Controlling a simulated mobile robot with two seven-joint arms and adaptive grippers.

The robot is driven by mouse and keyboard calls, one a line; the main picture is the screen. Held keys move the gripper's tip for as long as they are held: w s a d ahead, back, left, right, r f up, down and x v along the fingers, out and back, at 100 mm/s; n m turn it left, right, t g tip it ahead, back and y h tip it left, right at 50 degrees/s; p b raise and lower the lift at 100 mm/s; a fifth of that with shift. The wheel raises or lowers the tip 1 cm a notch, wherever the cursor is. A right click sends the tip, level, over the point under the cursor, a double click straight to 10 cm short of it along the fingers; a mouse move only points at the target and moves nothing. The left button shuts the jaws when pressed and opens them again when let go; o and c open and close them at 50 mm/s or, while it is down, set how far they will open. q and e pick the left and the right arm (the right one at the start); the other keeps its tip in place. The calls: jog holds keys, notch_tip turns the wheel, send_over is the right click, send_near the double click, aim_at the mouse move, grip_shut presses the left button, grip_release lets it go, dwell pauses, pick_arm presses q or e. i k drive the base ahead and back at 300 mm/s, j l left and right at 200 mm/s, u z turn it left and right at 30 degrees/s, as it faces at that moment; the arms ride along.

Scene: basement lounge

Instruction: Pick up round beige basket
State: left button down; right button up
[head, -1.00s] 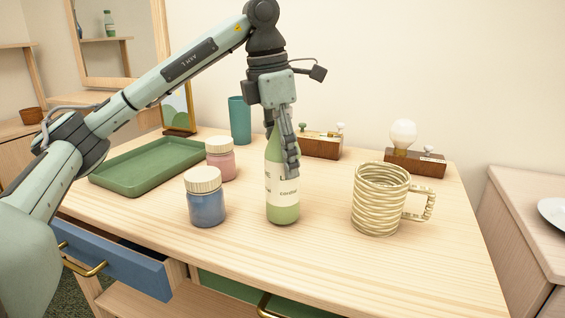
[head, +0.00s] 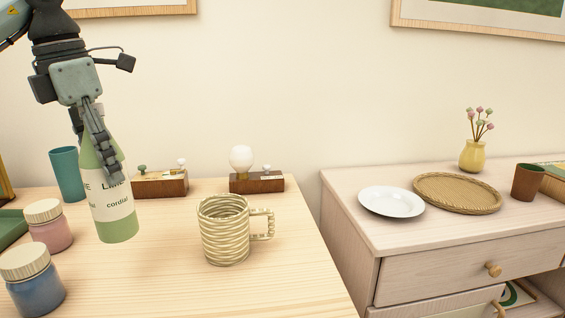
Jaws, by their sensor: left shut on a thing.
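The round beige basket (head: 456,193) is a shallow, woven, flat-looking round piece. It lies on the pale dresser at right in the head view, between a white plate and a brown cup. My left gripper (head: 104,150) is at the far left, well away from the basket. It is shut on a green cordial bottle (head: 115,216) with a white label. The bottle is nearly upright, tilted a little, and seems held just above the wooden table. My right gripper is not in view.
On the table (head: 160,285) stand a beige ribbed mug (head: 224,235), a blue jar (head: 33,285), a pink jar (head: 48,228) and a teal cup (head: 68,174). The white plate (head: 391,202), yellow vase (head: 473,156) and brown cup (head: 527,182) surround the basket. A gap separates table and dresser.

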aim_at(224, 220)
jog(key=k, duration=0.95)
